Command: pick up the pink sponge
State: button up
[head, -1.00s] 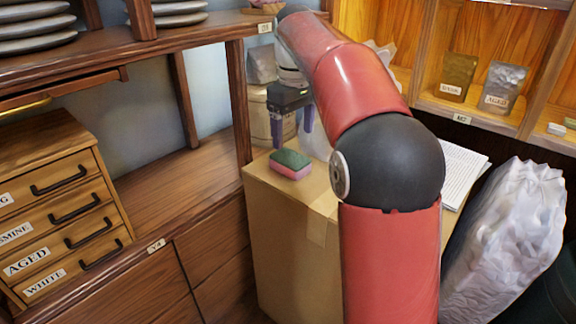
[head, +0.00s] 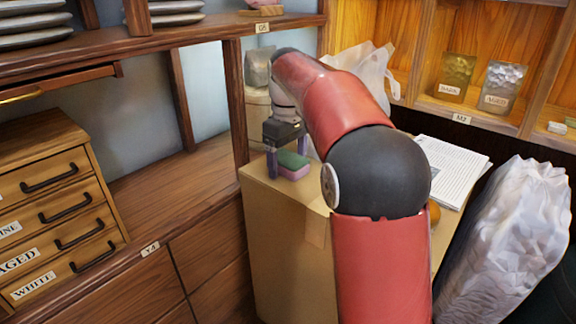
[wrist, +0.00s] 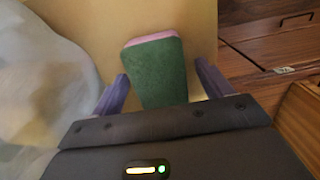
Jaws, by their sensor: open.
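The pink sponge (head: 293,168) has a green top layer and lies on top of a cardboard box (head: 275,240), near the box's left edge. In the wrist view the sponge (wrist: 157,72) shows mostly its green face, with a pink edge at the far end. My gripper (head: 288,165) is low at the sponge. In the wrist view my gripper (wrist: 160,88) is open, with one purple finger on each side of the sponge's near end. I cannot tell whether either finger touches it.
A white plastic bag (head: 362,70) stands behind my arm, and it seems to be the pale shape at the left in the wrist view (wrist: 40,85). Papers (head: 452,170) and a partly hidden orange thing (head: 434,212) are on the right. Wooden shelving (head: 180,190) borders the left.

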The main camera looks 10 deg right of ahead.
aim_at(288, 158)
jog(key=c, duration=1)
jog(key=shift+c, duration=0.2)
jog(key=shift+r, duration=0.1)
notch_tip(288, 158, up, 20)
jog(key=p, duration=0.8)
jog(key=o, duration=0.4)
jog(key=c, duration=0.4)
jog(key=shift+o, duration=0.2)
jog(key=shift+s, duration=0.1)
